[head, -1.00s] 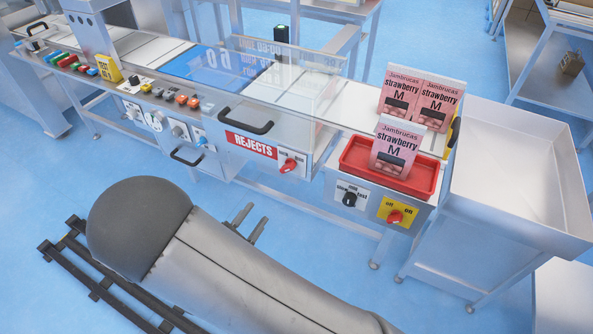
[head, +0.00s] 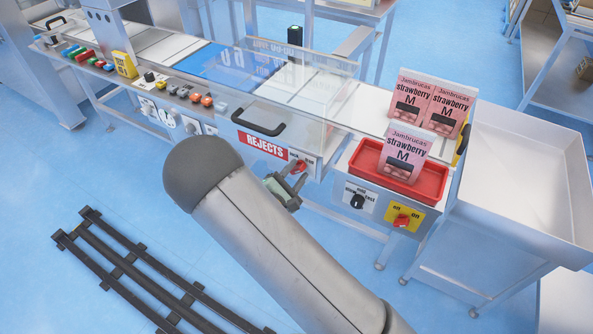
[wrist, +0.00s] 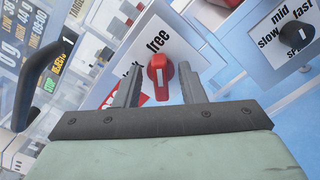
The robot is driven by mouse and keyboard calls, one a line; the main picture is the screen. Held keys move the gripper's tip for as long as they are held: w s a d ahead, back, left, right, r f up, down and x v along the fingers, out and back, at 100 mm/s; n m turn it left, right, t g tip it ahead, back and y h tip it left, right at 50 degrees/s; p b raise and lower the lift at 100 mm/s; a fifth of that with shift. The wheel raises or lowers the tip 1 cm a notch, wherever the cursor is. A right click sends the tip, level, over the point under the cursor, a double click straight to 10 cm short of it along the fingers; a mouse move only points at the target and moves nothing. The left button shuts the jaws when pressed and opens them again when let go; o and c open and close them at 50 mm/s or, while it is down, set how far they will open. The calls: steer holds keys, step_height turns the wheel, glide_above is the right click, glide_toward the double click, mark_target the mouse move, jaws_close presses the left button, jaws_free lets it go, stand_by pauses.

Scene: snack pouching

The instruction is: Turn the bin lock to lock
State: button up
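The bin lock is a red knob (head: 299,166) on a white panel beside the red REJECTS label (head: 262,144). In the wrist view the knob (wrist: 160,72) has a white mark, and the word "free" shows above it; a second word to its left is mostly hidden behind a finger. I cannot tell surely which word the mark points to. My gripper (head: 293,178) is at the front of this panel. In the wrist view my gripper (wrist: 159,76) is open, one finger on each side of the knob, with gaps showing between.
A clear cover with a black handle (head: 258,124) is above the REJECTS label. To the right are a black speed knob (head: 358,201), a red off/on knob (head: 402,220) on yellow, and a red tray (head: 431,185) with a strawberry pouch (head: 404,155).

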steer(key=shift+w+d, duration=0.15)
steer(key=shift+w, duration=0.1)
jaws_close()
